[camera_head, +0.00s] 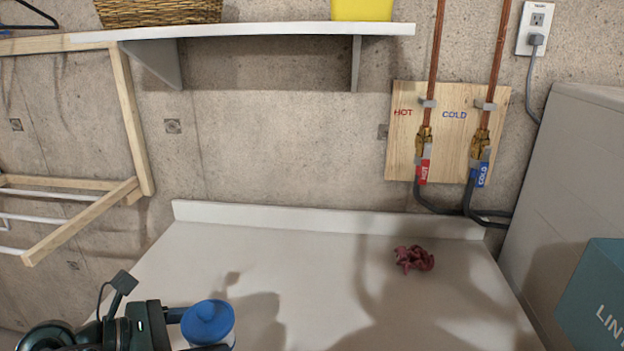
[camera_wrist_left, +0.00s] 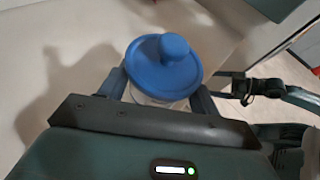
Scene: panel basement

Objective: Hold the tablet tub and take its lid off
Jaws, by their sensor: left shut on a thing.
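The tablet tub has a round blue lid (camera_head: 208,322) with a raised knob on top, and the lid is seated on it. The tub's clear body (camera_wrist_left: 150,99) shows just under the lid in the left wrist view; the rest is hidden by my gripper. My left gripper (camera_wrist_left: 160,92) is shut around the tub below the lid, one finger on each side. In the head view the tub is at the bottom edge, left of the middle. A dark arm part, perhaps my right gripper (camera_wrist_left: 238,88), shows right of the tub in the left wrist view; its fingers are unclear.
A white counter (camera_head: 300,250) with a raised back edge is mostly clear. A crumpled dark red cloth-like thing (camera_head: 414,259) lies at its back right. A teal box (camera_head: 595,295) stands at the right. A shelf (camera_head: 270,30) and copper pipes (camera_head: 434,60) are on the wall.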

